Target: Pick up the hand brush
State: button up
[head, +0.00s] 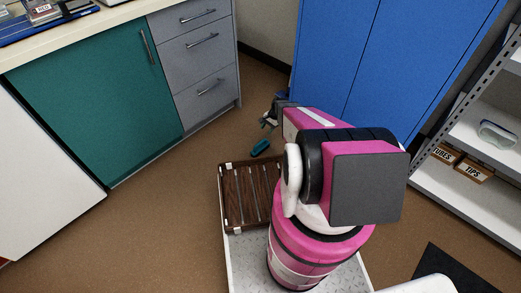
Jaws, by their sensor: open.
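A small teal object (261,148), which looks like the hand brush, lies on the brown floor in front of the blue cabinet. It is small in the head view, so its bristles and exact shape cannot be made out. My gripper (269,118) is partly hidden behind my pink and black arm. Its dark fingers show just above and to the right of the teal object in the picture. The gripper is open, appears empty and looks apart from the object.
A brown slatted tray (224,196) sits on my base, below the teal object in the picture. Teal and grey bench cabinets (110,105) stand on the left. A tall blue cabinet (395,60) stands behind, and a white shelf rack (470,190) on the right. Floor at left is clear.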

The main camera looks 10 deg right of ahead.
aim_at(261, 142)
jog(key=shift+m, duration=0.5)
jog(key=x, duration=0.4)
jog(key=w+d+x, duration=0.1)
jog(key=x, duration=0.9)
jog(key=shift+w+d+f, duration=0.3)
jog(key=shift+w+f, duration=0.1)
jog(key=shift+c, duration=0.3)
grip_shut()
